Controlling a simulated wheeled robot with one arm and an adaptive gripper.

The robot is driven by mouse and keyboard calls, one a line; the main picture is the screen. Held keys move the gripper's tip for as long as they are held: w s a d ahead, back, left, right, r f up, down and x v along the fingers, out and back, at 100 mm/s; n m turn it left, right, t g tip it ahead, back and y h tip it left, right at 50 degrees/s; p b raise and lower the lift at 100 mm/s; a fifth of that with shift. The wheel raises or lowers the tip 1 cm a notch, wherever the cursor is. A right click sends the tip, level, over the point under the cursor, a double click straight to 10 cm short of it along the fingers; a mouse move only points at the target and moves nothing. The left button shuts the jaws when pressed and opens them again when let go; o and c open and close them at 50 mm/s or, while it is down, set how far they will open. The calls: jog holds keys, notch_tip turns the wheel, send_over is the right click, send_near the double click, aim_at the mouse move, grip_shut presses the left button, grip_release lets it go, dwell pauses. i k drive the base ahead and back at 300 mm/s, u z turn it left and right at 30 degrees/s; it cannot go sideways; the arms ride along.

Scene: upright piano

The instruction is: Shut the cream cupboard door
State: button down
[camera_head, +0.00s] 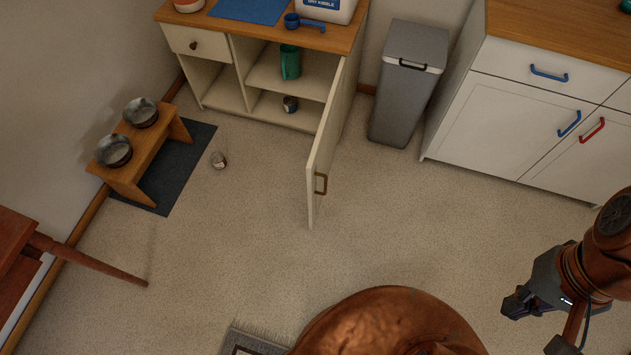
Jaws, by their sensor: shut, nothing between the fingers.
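The cream cupboard (213,90) stands at the top, with a wooden top and a drawer at its upper left. Its cream door (325,150) is hinged at the cupboard's right side. Inside the open part are a green mug (290,62) on the shelf and a small can (290,104) below. My gripper (514,307) is at the lower right, shut and empty, well apart from the door and to the right of it.
A grey bin (408,85) and a white cabinet (500,120) stand right of the cupboard. Carpet (410,215) right of the door is clear.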

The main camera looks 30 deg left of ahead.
aim_at(318, 163)
jog(key=k, duration=0.65)
jog(key=u, duration=1.8)
jog(key=i, duration=0.5)
jog(key=u, duration=0.1)
